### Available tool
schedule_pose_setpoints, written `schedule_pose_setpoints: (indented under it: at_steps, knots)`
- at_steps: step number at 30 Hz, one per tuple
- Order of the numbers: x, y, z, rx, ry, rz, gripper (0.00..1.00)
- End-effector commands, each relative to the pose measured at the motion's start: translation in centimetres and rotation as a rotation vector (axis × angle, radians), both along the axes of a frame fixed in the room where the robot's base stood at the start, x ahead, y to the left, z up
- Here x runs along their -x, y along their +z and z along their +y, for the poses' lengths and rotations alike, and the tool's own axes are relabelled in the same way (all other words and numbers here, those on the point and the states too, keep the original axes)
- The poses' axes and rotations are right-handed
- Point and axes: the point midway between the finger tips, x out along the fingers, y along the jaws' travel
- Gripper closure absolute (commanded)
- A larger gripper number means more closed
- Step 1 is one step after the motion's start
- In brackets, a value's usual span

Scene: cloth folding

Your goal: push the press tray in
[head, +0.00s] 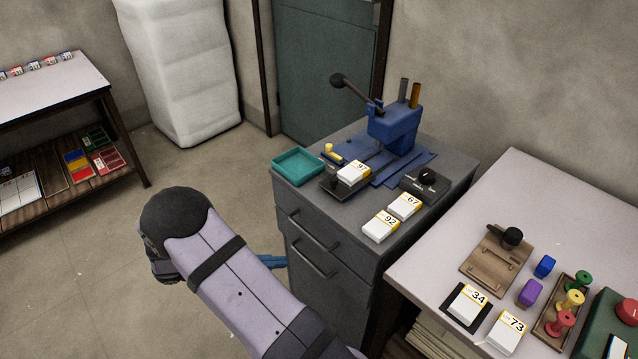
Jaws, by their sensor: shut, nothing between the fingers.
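A blue press (395,125) with a black-knobbed lever stands on the grey cabinet (350,130). A dark flat tray (331,186) sits out in front of the press, towards the cabinet's front edge. A white block with a yellow label, seemingly 97 (352,173), lies on this tray. My gripper (276,262) shows only as blue fingers past my forearm, low in front of the cabinet's drawers and apart from the tray. It is shut and empty. My arm hides the rest of it.
A teal open tray (298,166) lies left of the press tray. Blocks marked 67 (404,206) and 92 (380,226) and a black-knobbed box (426,183) lie to its right. A cluttered table (425,268) stands at right. Floor (75,255) at left is clear.

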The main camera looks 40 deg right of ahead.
Motion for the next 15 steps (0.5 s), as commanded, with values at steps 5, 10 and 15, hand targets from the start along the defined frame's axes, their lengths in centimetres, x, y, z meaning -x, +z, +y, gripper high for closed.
schedule_pose_setpoints:
  at_steps: [5,10,15]
  knots:
    - [-5.5,9.1,-2.9,0.291,0.167,0.100,1.00]
    - [-5.0,13.0,-3.4,0.421,0.180,0.244,1.00]
    - [-4.7,13.3,-3.4,0.420,0.183,0.301,1.00]
